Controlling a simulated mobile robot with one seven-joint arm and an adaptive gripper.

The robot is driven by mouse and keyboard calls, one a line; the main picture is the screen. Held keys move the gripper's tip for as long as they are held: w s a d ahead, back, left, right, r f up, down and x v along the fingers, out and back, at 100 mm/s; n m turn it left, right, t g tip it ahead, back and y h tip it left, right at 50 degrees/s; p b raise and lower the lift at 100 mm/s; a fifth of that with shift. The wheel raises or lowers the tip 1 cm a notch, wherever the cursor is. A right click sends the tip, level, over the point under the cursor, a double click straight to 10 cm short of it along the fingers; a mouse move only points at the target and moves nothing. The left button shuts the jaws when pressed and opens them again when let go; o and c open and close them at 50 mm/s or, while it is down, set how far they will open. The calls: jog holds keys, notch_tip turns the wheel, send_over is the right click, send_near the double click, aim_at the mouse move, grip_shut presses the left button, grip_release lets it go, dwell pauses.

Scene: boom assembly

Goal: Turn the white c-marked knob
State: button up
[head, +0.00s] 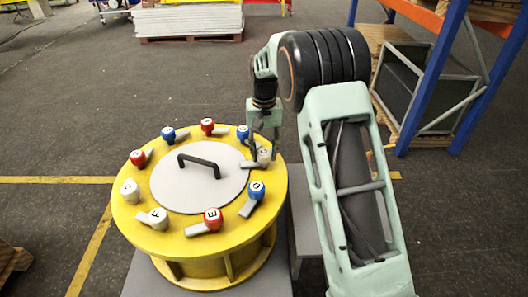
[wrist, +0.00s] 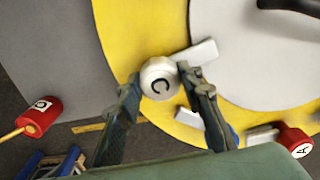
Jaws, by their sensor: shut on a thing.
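The white c-marked knob (head: 264,156) sits at the right side of the yellow round drum (head: 150,235) in the head view. In the wrist view the white knob (wrist: 159,80) shows its black C on top, and its flat light lever (wrist: 197,53) points toward the upper right, over the white disc. My gripper (head: 262,150) comes down on this knob from above. In the wrist view my gripper (wrist: 157,88) has one finger on each side of the knob and is shut on it.
Red, blue and white lettered knobs ring the drum, including a blue knob (head: 257,189) and a red knob (head: 213,218) nearby. A black handle (head: 198,163) rises from the white disc (head: 190,195). A blue-and-orange rack (head: 432,80) stands at right.

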aim_at(264, 152)
jog(key=shift+m, duration=0.3)
dwell(0.4)
jog(key=o, duration=1.1)
notch_tip(264, 152, up, 12)
